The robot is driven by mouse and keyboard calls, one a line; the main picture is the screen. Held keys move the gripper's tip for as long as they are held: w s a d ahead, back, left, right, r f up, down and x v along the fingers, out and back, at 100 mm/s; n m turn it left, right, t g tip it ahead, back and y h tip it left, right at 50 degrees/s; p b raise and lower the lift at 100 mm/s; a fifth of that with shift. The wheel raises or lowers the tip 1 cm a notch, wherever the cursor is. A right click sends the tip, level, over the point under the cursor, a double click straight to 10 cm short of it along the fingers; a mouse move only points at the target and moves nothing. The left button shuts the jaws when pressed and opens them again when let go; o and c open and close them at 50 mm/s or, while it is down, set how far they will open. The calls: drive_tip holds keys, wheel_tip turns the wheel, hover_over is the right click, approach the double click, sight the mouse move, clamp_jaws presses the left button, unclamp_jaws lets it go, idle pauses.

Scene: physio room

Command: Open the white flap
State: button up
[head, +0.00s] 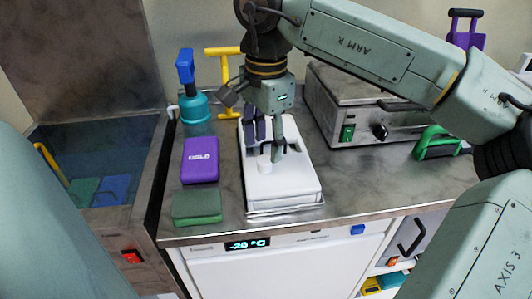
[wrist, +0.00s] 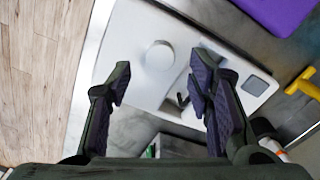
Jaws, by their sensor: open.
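A white box-shaped device (head: 290,185) sits on the counter in the head view, its white top being the likely flap. In the wrist view, the white top (wrist: 135,40) carries a round white knob (wrist: 160,55), with a recess and a small dark hook beside it. The top appears shut. My gripper (head: 268,140) is above the device, pointing down. In the wrist view my gripper (wrist: 160,85) is open, with its fingers apart and nothing between them. The knob lies ahead of the gap between the fingertips; I cannot tell if anything touches. The fingers hide part of the top.
A purple case (head: 200,160) and a green box (head: 197,206) lie left of the device. A teal bottle (head: 196,108) and a yellow T-handle (head: 224,65) stand behind. A steel appliance (head: 365,110) stands right. A white freezer front (head: 270,275) is below the counter.

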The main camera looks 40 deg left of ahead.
sight(265, 159)
drive_tip(key=shift+f, duration=2.25)
clamp_jaws()
drive_tip(key=shift+a, duration=0.1)
